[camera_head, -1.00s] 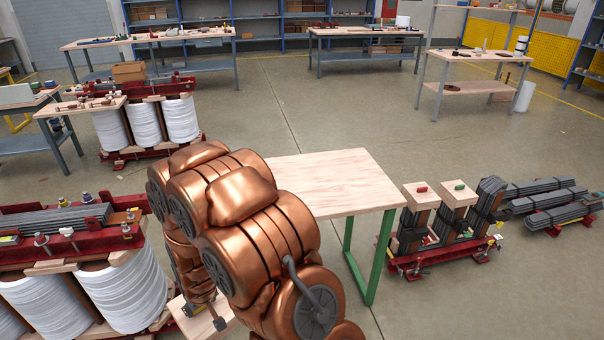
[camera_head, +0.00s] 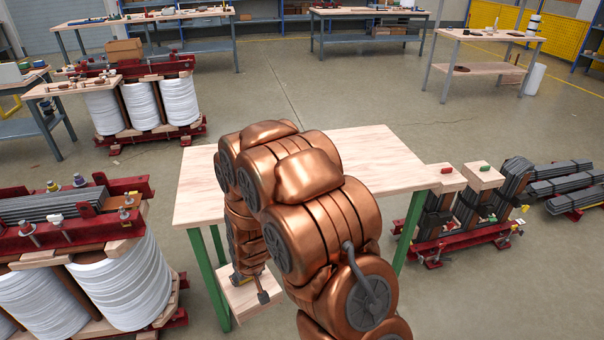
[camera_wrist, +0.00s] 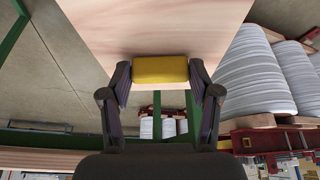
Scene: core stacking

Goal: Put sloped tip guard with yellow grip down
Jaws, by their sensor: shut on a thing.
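My gripper (camera_wrist: 160,74) is shut on the yellow grip (camera_wrist: 160,69) in the wrist view, with one dark finger at each end of it. The grip sits at the edge of a pale wooden board (camera_wrist: 150,27), which looks like the body of the sloped tip guard. In the head view a pale wooden piece (camera_head: 243,300) shows low beside my wrist, below the top of the green-legged table (camera_head: 385,150). My copper arm hides much of that table and part of the piece. I cannot tell whether the piece touches anything.
The visible tabletop is bare. A red-framed core with white coils (camera_head: 125,285) stands close on the left, another (camera_head: 150,105) behind it. A core with dark limbs and wooden blocks (camera_head: 465,205) stands right of the table. Workbenches (camera_head: 490,68) stand at the back; open floor lies between.

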